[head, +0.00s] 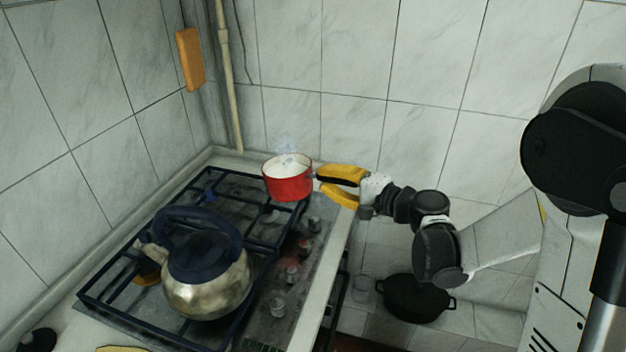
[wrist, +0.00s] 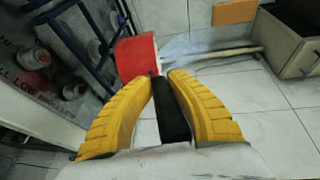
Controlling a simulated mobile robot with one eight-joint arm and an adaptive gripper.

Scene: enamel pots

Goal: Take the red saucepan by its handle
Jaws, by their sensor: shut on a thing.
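The red saucepan (head: 288,183) is at the far right corner of the stove in the head view, with a white inside and faint steam above it. It looks upright. Whether it rests on the grate or hangs just above it, I cannot tell. My gripper (head: 328,183), with yellow fingers, comes from the right and is shut on the saucepan's handle. In the wrist view the red saucepan (wrist: 136,57) lies just beyond the fingertips of my gripper (wrist: 160,80). The dark handle (wrist: 171,112) runs between the fingers.
A metal kettle (head: 205,280) with a dark blue handle stands on the near part of the stove grate (head: 110,305). A black pot (head: 413,298) stands low at the right, below my arm. Tiled walls close off the left and back.

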